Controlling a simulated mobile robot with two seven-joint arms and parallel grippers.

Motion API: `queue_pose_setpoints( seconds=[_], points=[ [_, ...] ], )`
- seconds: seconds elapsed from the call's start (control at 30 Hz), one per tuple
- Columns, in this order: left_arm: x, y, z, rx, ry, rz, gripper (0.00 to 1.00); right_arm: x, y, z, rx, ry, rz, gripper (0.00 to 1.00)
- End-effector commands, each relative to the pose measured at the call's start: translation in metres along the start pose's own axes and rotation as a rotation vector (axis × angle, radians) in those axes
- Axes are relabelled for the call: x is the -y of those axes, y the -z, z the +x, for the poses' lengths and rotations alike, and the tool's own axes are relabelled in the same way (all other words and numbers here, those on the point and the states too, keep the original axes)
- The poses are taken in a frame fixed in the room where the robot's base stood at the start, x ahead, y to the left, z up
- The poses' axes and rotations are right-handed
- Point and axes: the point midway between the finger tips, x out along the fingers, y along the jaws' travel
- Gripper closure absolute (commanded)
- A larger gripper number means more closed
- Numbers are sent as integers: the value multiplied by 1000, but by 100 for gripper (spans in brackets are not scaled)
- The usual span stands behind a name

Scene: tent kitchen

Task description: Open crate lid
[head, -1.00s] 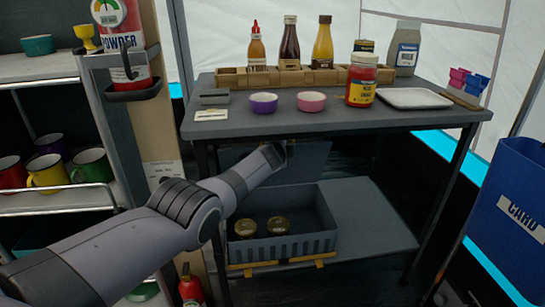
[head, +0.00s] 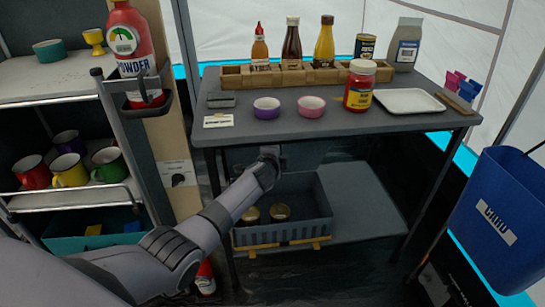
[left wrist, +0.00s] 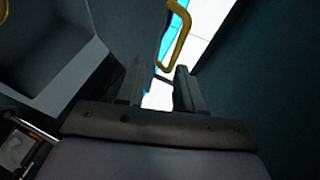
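The grey crate (head: 306,229) stands on the lower shelf under the table, open at the top, with yellow handle parts at its front base. Two gold-topped jars (head: 280,211) sit inside. Its grey lid (head: 308,154) seems to stand raised at the back, partly hidden by the tabletop and my arm. My left gripper (left wrist: 158,86) is at the lid's left side in the head view; its fingertips are hidden there. In the left wrist view its fingers are apart with nothing seen between them, and a yellow handle (left wrist: 181,36) is just beyond the tips. My right gripper is not in view.
The tabletop (head: 340,122) is close above my left arm and holds bowls, bottles, a red-labelled jar and a tray. A shelf unit with mugs (head: 70,170) is at the left. A blue bin (head: 505,220) is at the right. The lower shelf right of the crate is clear.

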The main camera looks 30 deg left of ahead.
Motion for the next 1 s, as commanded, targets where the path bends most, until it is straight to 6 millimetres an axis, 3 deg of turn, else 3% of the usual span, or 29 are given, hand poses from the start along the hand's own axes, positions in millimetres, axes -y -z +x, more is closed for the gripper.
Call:
queue_pose_setpoints(
  seconds=[0.5,0.97,1.0],
  points=[
    [-16,-2,-58,-1,0,1,64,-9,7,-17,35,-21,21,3],
    [-19,-2,-67,0,0,0,64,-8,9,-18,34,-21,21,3],
    [-19,-2,-67,0,0,0,71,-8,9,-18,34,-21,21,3]
  ],
)
